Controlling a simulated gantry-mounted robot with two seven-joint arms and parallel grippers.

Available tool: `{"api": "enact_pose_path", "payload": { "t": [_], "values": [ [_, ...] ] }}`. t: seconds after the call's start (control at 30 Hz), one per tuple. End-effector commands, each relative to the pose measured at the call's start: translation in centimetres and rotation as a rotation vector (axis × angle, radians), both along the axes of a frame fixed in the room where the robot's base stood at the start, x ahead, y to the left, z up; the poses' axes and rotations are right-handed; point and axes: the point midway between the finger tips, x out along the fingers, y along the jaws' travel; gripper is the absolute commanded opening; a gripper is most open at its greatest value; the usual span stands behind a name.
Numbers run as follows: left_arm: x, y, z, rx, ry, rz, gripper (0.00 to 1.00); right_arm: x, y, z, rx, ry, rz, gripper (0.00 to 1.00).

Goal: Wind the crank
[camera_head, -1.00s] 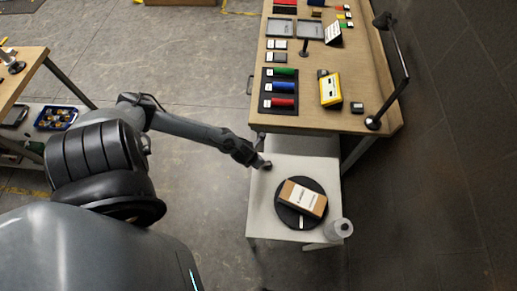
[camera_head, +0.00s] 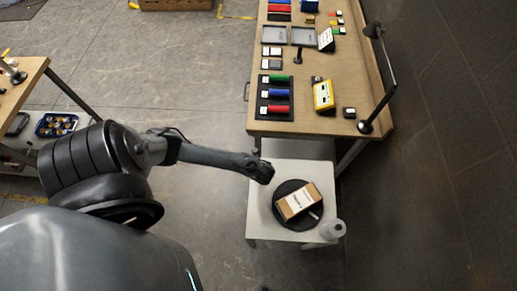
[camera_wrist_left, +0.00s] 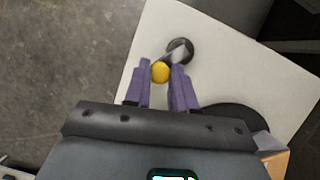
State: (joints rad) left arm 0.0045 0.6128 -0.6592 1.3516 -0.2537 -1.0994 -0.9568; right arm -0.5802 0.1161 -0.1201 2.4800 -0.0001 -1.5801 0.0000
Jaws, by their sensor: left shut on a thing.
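The crank shows in the left wrist view as a yellow knob (camera_wrist_left: 160,72) on a short metal arm, with a dark round hub (camera_wrist_left: 180,50) on the white table. My left gripper (camera_wrist_left: 163,73) has its purple fingers on either side of the yellow knob and is shut on it. In the head view my left gripper (camera_head: 268,174) is over the left part of the small white table and hides the crank. A black turntable (camera_head: 283,219) on this table carries a brown box with a white label (camera_head: 297,201). My right gripper is in neither view.
A white bottle-like container (camera_head: 332,230) stands at the small table's front right corner. The wooden workbench (camera_head: 262,95) behind holds coloured rolls, a yellow device (camera_head: 323,95) and a lamp (camera_head: 388,80). A dark wall bounds the right.

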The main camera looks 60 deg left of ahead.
Motion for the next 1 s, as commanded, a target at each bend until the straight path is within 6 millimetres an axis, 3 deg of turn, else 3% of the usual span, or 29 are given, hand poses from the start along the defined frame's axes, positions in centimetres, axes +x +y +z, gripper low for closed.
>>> {"api": "enact_pose_path", "payload": {
  "t": [0.4,1.0],
  "values": [
    [1.3,-1.5,0.2,-0.003,0.000,0.397,0.00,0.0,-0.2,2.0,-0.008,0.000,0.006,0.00],
    [3.7,-2.2,-0.1,-0.003,0.001,0.967,0.00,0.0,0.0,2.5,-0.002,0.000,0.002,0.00]
  ]
}}
